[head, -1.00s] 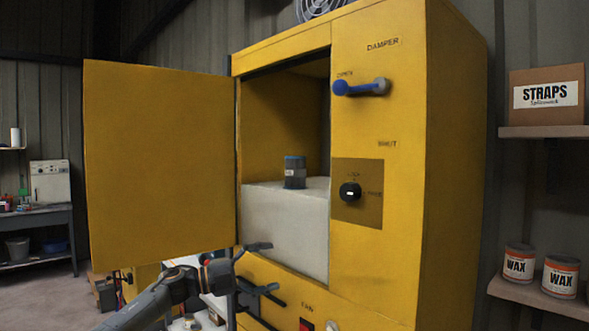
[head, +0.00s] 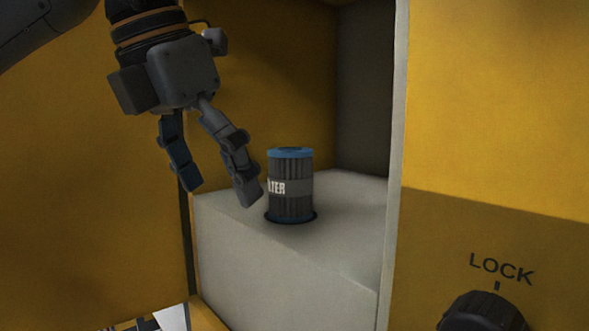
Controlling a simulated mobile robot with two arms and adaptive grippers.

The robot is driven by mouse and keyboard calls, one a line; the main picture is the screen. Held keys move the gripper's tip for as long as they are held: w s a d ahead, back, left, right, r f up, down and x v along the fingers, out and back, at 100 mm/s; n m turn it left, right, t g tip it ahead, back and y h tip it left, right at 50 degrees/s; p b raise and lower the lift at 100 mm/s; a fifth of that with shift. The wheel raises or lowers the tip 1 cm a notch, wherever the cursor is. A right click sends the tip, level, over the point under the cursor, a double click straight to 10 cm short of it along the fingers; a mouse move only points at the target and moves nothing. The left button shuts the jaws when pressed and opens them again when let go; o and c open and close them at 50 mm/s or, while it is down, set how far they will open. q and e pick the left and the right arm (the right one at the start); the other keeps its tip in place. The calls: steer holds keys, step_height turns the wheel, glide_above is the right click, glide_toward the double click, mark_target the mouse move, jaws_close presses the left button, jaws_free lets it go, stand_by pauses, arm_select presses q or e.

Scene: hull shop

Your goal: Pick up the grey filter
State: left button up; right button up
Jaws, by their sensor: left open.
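The grey filter (head: 291,205) is a ribbed cylinder with a blue top and a lighter band on which "TER" can be read. It stands upright on a pale block (head: 345,225) inside the open yellow cabinet. My left gripper (head: 216,198) comes in from the upper left and points down. Its two fingers are apart with nothing between them. It is to the left of the filter in the picture; one finger is close to the filter's left side, and I cannot tell the gap in depth. My right gripper is not in view.
The open cabinet door (head: 80,200) is at the left. The cabinet's front frame (head: 393,180) edges the opening on the right. A black knob (head: 482,312) marked LOCK is on the yellow front panel (head: 500,120). The block's top right of the filter is clear.

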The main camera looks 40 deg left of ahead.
mark_target(279, 151)
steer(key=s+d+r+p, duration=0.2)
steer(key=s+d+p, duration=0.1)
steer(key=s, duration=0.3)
arm_select(q)
steer(key=w, duration=0.6)
steer(key=shift+d+r, duration=0.2)
steer(key=shift+r, duration=0.2)
steer(key=shift+w+a+f+p, duration=0.1)
steer(key=shift+w+a+p, duration=0.1)
steer(key=shift+w+p, duration=0.35)
steer(key=shift+w+r+p, duration=0.25)
steer(key=shift+w+p, duration=0.45)
steer(key=shift+w, duration=0.5)
steer(key=w+f+p, duration=0.1)
steer(key=w+f, duration=0.1)
steer(key=shift+f+p, duration=0.35)
steer(key=shift+p, duration=0.05)
steer(key=shift+a+f, duration=0.15)
steer(key=shift+f, duration=0.2)
steer(key=shift+s+r, duration=0.1)
steer(key=shift+c, duration=0.6)
steer(key=c, duration=1.2)
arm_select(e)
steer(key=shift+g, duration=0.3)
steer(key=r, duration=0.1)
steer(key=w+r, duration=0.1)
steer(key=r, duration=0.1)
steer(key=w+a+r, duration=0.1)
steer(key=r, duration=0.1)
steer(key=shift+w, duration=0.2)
